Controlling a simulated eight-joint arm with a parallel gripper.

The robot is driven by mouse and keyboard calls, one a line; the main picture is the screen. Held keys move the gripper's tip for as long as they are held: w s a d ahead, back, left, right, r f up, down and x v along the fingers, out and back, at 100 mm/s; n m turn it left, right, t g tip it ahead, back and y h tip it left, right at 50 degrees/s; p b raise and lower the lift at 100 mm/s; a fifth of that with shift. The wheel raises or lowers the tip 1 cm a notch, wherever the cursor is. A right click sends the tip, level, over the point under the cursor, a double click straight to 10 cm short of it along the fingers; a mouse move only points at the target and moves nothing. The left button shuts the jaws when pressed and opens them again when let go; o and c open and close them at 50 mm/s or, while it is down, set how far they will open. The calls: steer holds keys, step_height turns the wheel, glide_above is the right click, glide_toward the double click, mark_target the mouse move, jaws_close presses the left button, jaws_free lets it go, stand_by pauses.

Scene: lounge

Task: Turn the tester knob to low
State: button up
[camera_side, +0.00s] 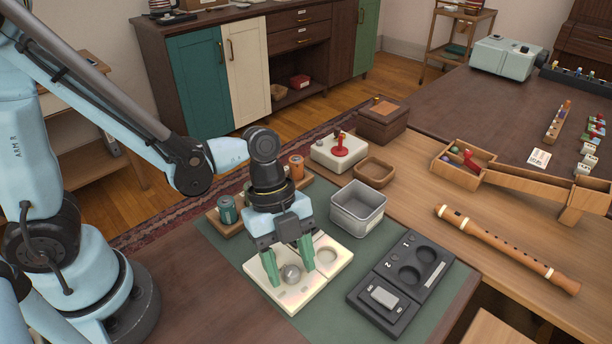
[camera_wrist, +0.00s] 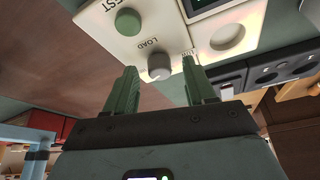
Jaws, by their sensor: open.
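The tester is a cream panel (camera_side: 322,279) lying on the green mat (camera_side: 222,243) in the side view; it also fills the top of the wrist view (camera_wrist: 192,42). Its round grey knob (camera_side: 291,273) shows beside the word LOAD in the wrist view (camera_wrist: 160,66). A green button (camera_wrist: 128,21), part of a dark screen (camera_wrist: 213,4) and a round recess (camera_wrist: 227,37) are also on the panel. My gripper (camera_side: 287,278) points down over the panel, with its green fingers apart on either side of the knob. I cannot tell whether they touch it. No low mark is readable.
A dark tray (camera_side: 436,284) with two round recesses lies right of the tester. A grey bin (camera_side: 357,207) stands behind. A green can (camera_side: 228,210) and an orange can (camera_side: 296,167) stand close behind my gripper. A wooden flute (camera_side: 508,248) lies farther right.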

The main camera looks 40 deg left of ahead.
jaws_close()
stand_by(0.3)
